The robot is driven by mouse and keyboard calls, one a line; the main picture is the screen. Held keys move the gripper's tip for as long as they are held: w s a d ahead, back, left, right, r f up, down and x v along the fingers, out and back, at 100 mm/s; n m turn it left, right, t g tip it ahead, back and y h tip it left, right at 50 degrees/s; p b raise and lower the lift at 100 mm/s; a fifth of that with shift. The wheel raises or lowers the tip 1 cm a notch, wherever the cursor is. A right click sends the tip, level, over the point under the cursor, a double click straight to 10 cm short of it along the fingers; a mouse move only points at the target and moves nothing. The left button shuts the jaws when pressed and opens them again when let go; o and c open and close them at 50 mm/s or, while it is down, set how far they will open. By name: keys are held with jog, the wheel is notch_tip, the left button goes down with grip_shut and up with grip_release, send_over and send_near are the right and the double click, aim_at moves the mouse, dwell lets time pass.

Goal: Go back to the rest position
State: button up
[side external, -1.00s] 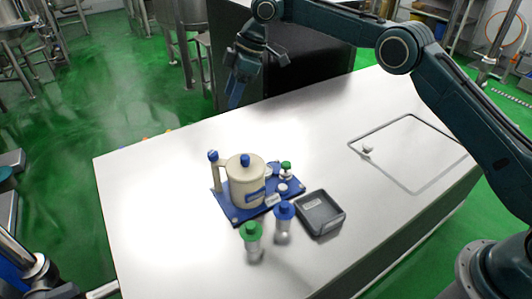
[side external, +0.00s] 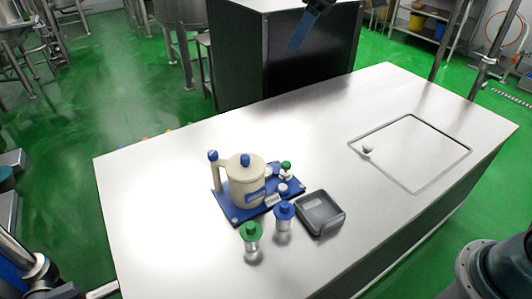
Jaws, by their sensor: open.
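My gripper (side external: 296,40) is at the top edge of the side external view, high above and beyond the far edge of the white table (side external: 160,200). Only its blue fingers and a bit of the dark wrist show. Nothing is seen held in it, and it touches nothing. The rest of my arm is out of the picture, apart from my base at the lower right.
A cream jug-like vessel (side external: 247,185) stands on a blue base plate (side external: 237,219) with small bottles. A green-capped bottle (side external: 251,238), a blue-capped bottle (side external: 283,217) and a dark grey tray (side external: 334,222) stand in front. A framed hatch (side external: 412,160) lies right.

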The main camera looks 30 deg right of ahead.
jog(key=s+d+m+t+h, duration=0.1)
jog(key=s+d+m, duration=0.15)
jog(key=s, duration=0.55)
jog(key=s+d+m, duration=0.2)
jog(key=s+d, duration=0.2)
jog(key=s, duration=0.4)
jog(key=s+d+f+m+h, duration=0.1)
jog(key=s+d+f, duration=0.2)
jog(key=s, duration=0.4)
jog(key=s+d+f+m+t+h, duration=0.1)
jog(key=s+d+f+m, duration=0.1)
jog(key=s, duration=0.5)
notch_tip(320, 180, down, 3)
jog(key=shift+s+d+r, duration=0.15)
jog(key=shift+s+d, duration=0.15)
jog(key=shift+d, duration=0.2)
jog(key=shift+m, duration=0.25)
jog(key=shift+c, duration=0.4)
